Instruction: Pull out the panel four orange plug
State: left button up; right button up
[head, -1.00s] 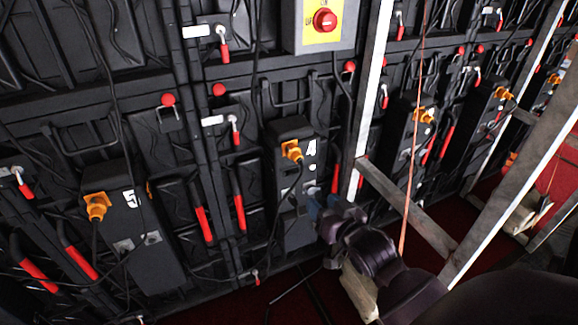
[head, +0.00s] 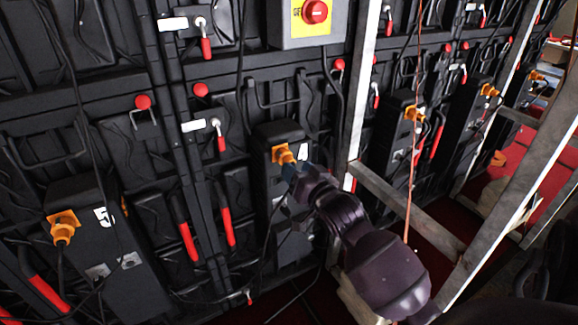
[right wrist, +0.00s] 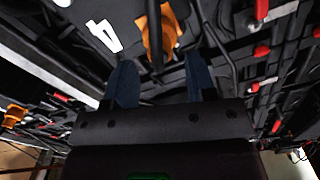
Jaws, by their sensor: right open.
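The panel four orange plug (head: 283,154) sits in its socket on the upper front of a black box. A dark cable hangs below it. My right gripper (head: 287,184) is just below and right of the plug, its blue fingers pointing up towards the panel. In the right wrist view, the orange plug (right wrist: 160,32) lies ahead, roughly between the lines of the open fingers (right wrist: 162,72), with the cable running between them. The fingers appear apart from the plug. A white 4 (right wrist: 104,35) marks the box. My left gripper is not in view.
Panel five's orange plug (head: 62,226) is at lower left. More orange plugs (head: 413,114) are on panels to the right. A yellow box with a red button (head: 315,11) is above. A metal frame post (head: 361,90) stands right of panel four, with a brace (head: 408,208).

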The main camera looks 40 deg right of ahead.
jog(key=shift+b+x, duration=0.3)
jog(key=shift+x, duration=1.4)
grip_shut()
